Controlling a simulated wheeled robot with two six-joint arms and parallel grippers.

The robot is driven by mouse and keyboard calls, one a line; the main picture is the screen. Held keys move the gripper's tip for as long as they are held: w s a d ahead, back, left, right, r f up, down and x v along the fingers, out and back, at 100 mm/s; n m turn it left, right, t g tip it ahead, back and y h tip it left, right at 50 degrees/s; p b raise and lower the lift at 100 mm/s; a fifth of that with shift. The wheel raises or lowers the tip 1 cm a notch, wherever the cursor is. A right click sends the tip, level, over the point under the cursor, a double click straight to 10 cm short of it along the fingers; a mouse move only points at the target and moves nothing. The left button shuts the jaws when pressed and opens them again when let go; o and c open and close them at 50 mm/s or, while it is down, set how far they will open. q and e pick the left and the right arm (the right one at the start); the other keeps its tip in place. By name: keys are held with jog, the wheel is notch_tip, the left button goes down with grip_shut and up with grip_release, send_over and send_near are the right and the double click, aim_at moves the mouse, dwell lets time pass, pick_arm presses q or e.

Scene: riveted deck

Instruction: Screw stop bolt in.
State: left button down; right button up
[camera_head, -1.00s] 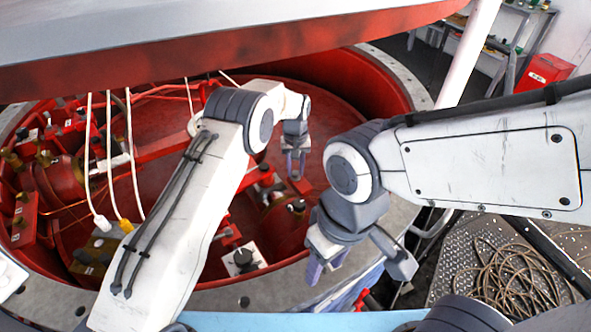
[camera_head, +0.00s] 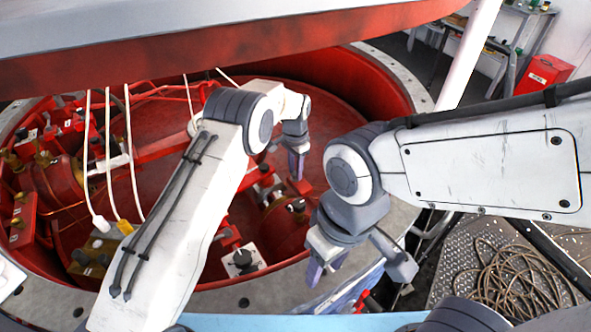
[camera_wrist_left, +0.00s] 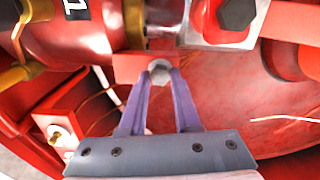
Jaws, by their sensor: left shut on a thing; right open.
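The stop bolt (camera_wrist_left: 160,67) shows in the left wrist view as a grey hex head against a red block (camera_wrist_left: 129,67). My left gripper (camera_wrist_left: 160,78) has its purple fingers shut on that head, one on each side. The bolt's shank is hidden. In the head view my left gripper (camera_head: 296,168) points down inside the red round well, and the bolt cannot be made out there. My right gripper (camera_head: 325,272) is open and empty, over the well's near right rim, apart from the bolt.
A grey bolted rim (camera_head: 265,292) surrounds the red well. White cables (camera_head: 133,160) hang at the left. A red and grey raised cover (camera_head: 230,45) spans the top. Coiled rope (camera_head: 510,280) lies at lower right. Red machinery (camera_wrist_left: 75,40) crowds the left gripper.

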pick_arm(q)
jog(key=m, duration=0.7)
jog(key=shift+w+r, duration=0.15)
jog(key=shift+r, duration=0.15)
jog(key=m, duration=0.6)
jog(key=shift+m, duration=0.4)
jog(key=m, duration=1.3)
jog(key=shift+m, duration=0.4)
jog(key=c, duration=0.7)
grip_release()
jog(key=shift+o, duration=0.4)
jog(key=shift+f, duration=0.1)
